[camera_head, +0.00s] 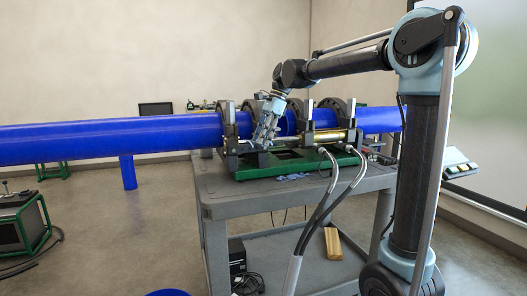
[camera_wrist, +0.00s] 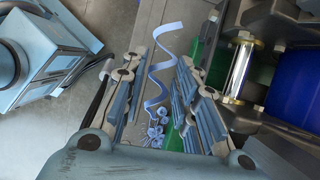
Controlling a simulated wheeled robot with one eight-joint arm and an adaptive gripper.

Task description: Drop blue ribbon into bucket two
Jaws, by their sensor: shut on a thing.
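A light-blue spiral ribbon (camera_wrist: 160,75) shows between the two fingers of my gripper (camera_wrist: 164,62) in the wrist view. My gripper is shut on it, with a gap between the fingers and the curl reaching past the tips. In the head view my gripper (camera_head: 265,138) points down at the front of the pipe machine, above the cart's edge; the held ribbon is too small to make out there. More curled ribbon pieces (camera_head: 293,177) lie on the cart top. No bucket marked two can be made out; a blue rounded edge (camera_head: 168,293) shows at the bottom of the head view.
The grey cart (camera_head: 222,196) carries the green-based machine (camera_head: 250,172) with clamps around a long blue pipe (camera_head: 90,142). Two hoses (camera_head: 336,190) hang from its front. A green-framed unit (camera_head: 22,226) stands at left. The floor left of the cart is mostly clear.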

